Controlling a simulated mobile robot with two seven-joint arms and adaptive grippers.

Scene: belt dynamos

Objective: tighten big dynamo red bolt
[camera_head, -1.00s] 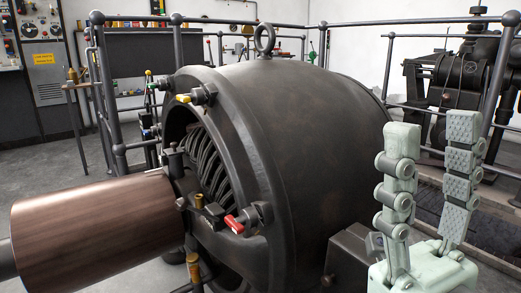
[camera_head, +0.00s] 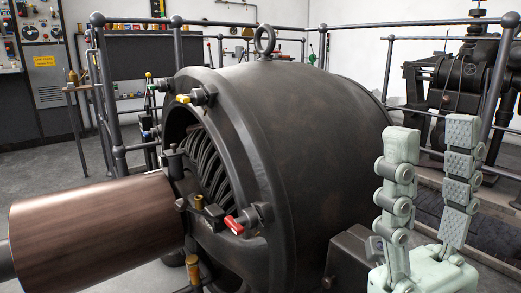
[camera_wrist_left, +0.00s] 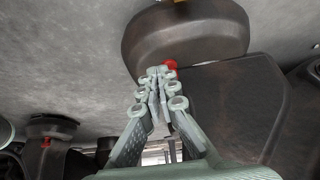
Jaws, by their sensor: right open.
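The big dynamo (camera_head: 300,150) is a large dark drum, with a brown cylinder (camera_head: 95,225) coming out at its left. The red bolt (camera_head: 235,225) has a red handle and sits low on the dynamo's front rim. My right gripper (camera_head: 432,135) is open and empty, upright in front of the dynamo's right side. My left gripper is not in the head view. In the left wrist view its fingertips (camera_wrist_left: 161,70) lie close together beside a small red part (camera_wrist_left: 171,65) under a dark rounded body. Whether they touch or hold it cannot be told.
A yellow-handled bolt (camera_head: 184,98) sits on the dynamo's upper rim, and a lifting ring (camera_head: 264,38) stands on top. Metal railings (camera_head: 110,90) run behind and to the left. Another dark machine (camera_head: 460,75) stands at the back right.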

